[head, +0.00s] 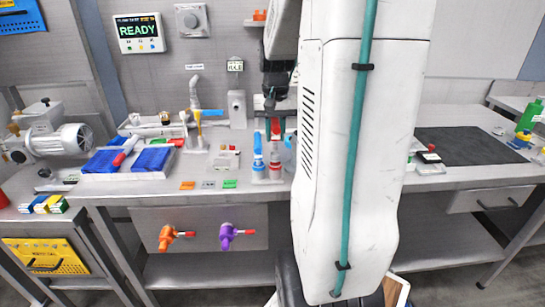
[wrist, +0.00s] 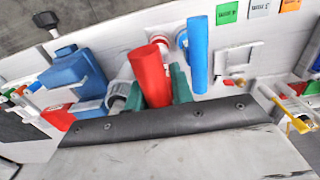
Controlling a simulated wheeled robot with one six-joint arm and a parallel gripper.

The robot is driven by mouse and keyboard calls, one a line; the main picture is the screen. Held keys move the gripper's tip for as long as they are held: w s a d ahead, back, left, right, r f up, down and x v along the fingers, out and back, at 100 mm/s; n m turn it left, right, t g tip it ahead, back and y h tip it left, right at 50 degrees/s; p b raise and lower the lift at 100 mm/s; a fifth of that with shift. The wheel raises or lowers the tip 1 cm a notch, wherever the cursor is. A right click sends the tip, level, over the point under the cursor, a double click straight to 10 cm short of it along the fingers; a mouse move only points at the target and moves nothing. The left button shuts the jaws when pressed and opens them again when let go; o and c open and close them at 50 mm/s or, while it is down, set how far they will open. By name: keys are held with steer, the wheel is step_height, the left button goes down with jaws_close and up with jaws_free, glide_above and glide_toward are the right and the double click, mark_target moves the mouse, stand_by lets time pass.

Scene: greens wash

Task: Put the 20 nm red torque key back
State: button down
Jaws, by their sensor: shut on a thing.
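The red torque key (wrist: 150,75) is a red cylinder between the teal fingers of my gripper (wrist: 157,90) in the wrist view. In the head view my gripper (head: 275,112) reaches down over the bench, and the red key (head: 275,130) shows below it. My gripper is shut on the red key. A blue key (head: 257,147) stands upright just left of it in the head view; in the wrist view the blue key (wrist: 197,55) is to its right. The red key's lower end is hidden, so I cannot tell whether it touches a holder. Its 20 nm marking is not readable.
Orange, grey and green labels (head: 208,185) lie along the bench's front edge. A blue bottle (head: 290,150) is close right of the red key. A tray with blue pads (head: 150,159) is at left. My white arm hides the bench's middle. A dark mat (head: 465,146) lies at right.

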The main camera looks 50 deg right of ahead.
mark_target(275, 152)
steer(key=shift+f, duration=2.85)
steer(key=shift+f, duration=0.15)
steer(key=c, duration=1.5)
jaws_free()
